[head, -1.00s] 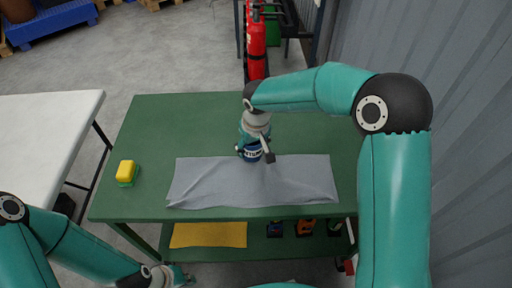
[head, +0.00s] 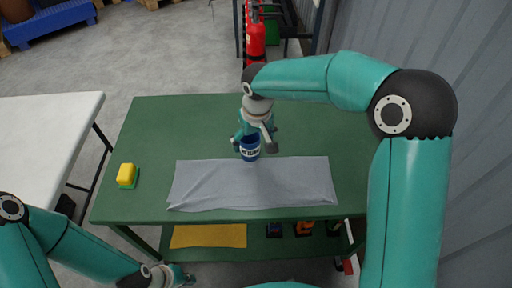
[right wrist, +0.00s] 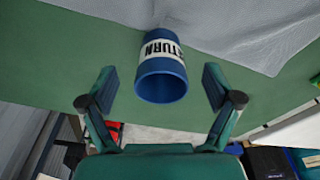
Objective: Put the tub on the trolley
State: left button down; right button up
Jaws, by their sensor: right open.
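The tub (head: 250,149) is a small blue cup with a white band of dark lettering. My right gripper (head: 254,137) is open above the tub. Its fingers lie on either side of the tub with visible gaps. My left gripper (head: 178,276) is low at the front, beside the lower shelf; its fingers are too small to judge.
The grey cloth (head: 250,188) lies wrinkled on the green top. A yellow and green sponge (head: 127,175) sits at left. A yellow cloth (head: 209,236) and several tools lie on the lower shelf. A white table (head: 45,130) stands left, a red extinguisher (head: 255,38) behind.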

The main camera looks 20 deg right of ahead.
notch_tip(320, 180, up, 6)
jog(key=s, duration=0.1)
jog(key=shift+r, duration=0.15)
dwell(0.4)
